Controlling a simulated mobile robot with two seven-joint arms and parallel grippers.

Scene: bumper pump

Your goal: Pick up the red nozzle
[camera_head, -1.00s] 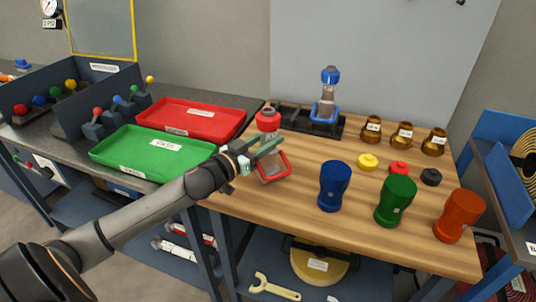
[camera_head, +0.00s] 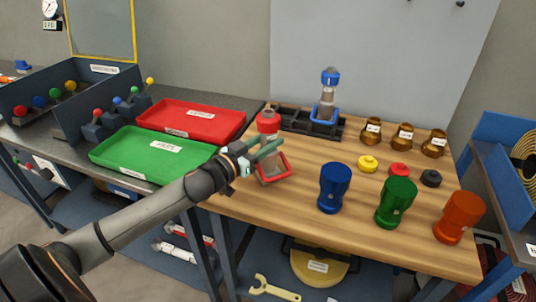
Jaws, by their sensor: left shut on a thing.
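The red nozzle (camera_head: 267,121) has a red cap, a grey body and a red loop handle. It stands roughly upright at the left part of the wooden table (camera_head: 310,226). My left gripper (camera_head: 266,151) reaches in from the left and is shut on the nozzle around its middle, hiding part of the grey body. I cannot tell whether the nozzle's lower end touches the table. My right gripper is out of view.
A similar blue nozzle (camera_head: 329,78) stands in a black rack (camera_head: 295,118) behind. Blue (camera_head: 334,186), green (camera_head: 396,202) and orange (camera_head: 459,214) cups stand to the right. Green (camera_head: 120,153) and red (camera_head: 225,126) trays lie left on the grey bench.

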